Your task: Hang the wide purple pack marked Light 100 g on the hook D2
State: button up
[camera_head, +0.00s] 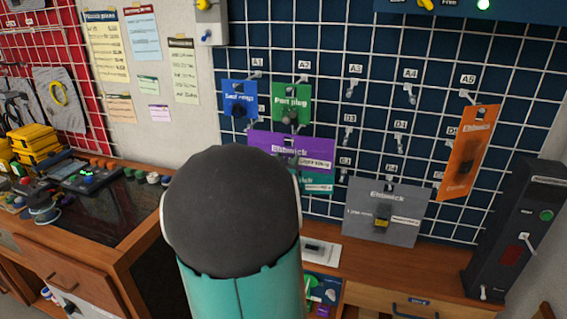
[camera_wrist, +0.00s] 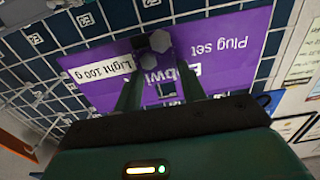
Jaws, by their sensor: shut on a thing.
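The wide purple pack (camera_head: 318,145) shows in the head view at the middle of the pegboard, partly behind my arm. I cannot make out hook D2; packs and my arm cover that area.
A blue pack (camera_head: 239,98) and a green pack (camera_head: 291,103) hang just above the purple one. A teal pack (camera_head: 318,183) shows below it. A grey pack (camera_head: 372,225) and a tilted orange pack (camera_head: 476,135) are to the right. Bare hooks stand between.

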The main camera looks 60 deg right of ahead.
jog(key=shift+w+d+f, duration=0.15)
jog(key=shift+d, duration=0.8)
jog(key=shift+w+d+f, duration=0.15)
jog(key=shift+d+f, duration=0.05)
jog(key=shift+d, duration=0.8)
jog(key=shift+w+d+f, duration=0.15)
jog(key=shift+d, duration=0.8)
jog(key=o, duration=1.2)
jog(key=a, duration=0.4)
jog(key=s+a, duration=0.1)
jog(key=a, duration=0.4)
jog(key=s+a, duration=0.1)
jog(key=a, duration=0.3)
jog(key=shift+a, duration=0.3)
